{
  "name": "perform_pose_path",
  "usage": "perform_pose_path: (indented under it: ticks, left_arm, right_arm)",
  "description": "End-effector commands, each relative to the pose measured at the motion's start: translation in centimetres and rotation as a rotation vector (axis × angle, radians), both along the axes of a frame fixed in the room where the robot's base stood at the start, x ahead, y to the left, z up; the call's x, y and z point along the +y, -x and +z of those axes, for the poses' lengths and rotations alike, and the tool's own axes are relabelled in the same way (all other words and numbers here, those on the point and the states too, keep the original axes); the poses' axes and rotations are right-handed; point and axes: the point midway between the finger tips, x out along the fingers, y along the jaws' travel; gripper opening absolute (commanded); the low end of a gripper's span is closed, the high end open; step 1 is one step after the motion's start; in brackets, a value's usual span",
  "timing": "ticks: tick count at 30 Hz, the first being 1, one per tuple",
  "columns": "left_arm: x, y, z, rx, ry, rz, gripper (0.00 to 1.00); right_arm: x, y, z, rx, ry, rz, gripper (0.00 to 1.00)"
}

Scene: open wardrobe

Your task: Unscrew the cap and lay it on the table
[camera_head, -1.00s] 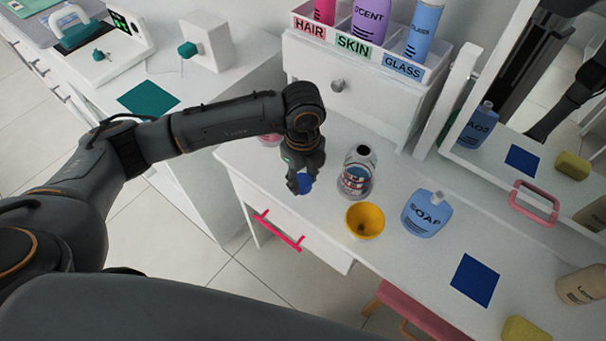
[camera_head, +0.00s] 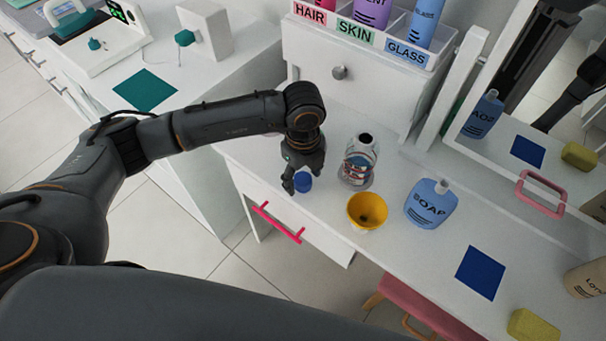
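A clear bottle (camera_head: 359,162) with a red, white and blue label stands upright on the white table (camera_head: 400,254), its dark mouth uncapped. The blue cap (camera_head: 303,182) is on the table to the left of the bottle, near the front edge. My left gripper (camera_head: 302,180) is right above and around the cap, pointing down. Its fingers are spread, one to the left of the cap, and the cap shows clear between them; slight contact cannot be ruled out. My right gripper is not in view.
A yellow bowl (camera_head: 367,210) and a blue soap bottle (camera_head: 431,204) stand to the right of the bottle. A dark blue square (camera_head: 480,272) lies further right. A drawer unit (camera_head: 372,82) and a mirror stand behind. A pink drawer handle (camera_head: 278,223) is at the front.

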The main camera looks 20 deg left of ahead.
Motion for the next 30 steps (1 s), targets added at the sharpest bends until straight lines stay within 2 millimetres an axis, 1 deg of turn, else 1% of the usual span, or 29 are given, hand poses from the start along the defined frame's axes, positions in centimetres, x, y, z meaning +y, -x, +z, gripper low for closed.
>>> perform_pose_path:
  ticks: [4, 5, 6, 7, 17, 20, 30]
  left_arm:
    - [0.0, 0.0, 0.0, 0.000, 0.000, 0.000, 0.63]
    - [0.0, 0.0, 0.0, 0.000, 0.000, 0.000, 0.65]
    - [0.0, 0.0, 0.0, 0.000, 0.000, 0.000, 0.73]
    - [0.0, 0.0, 0.0, 0.000, 0.000, 0.000, 0.74]
    - [0.0, 0.0, 0.1, 0.000, 0.000, 0.000, 0.74]
    - [0.0, 0.0, 0.6, -0.001, 0.001, 0.000, 0.74]
    - [0.0, 0.0, 3.3, 0.000, 0.001, 0.000, 0.74]
  right_arm:
    - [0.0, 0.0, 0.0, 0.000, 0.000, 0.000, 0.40]
    - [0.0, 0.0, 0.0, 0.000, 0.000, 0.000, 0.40]
    - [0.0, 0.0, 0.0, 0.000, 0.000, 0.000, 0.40]
    - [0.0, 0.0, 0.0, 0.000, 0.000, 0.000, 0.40]
    - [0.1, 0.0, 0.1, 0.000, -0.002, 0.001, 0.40]
    - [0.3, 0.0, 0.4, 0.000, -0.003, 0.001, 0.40]
    - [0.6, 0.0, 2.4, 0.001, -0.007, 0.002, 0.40]
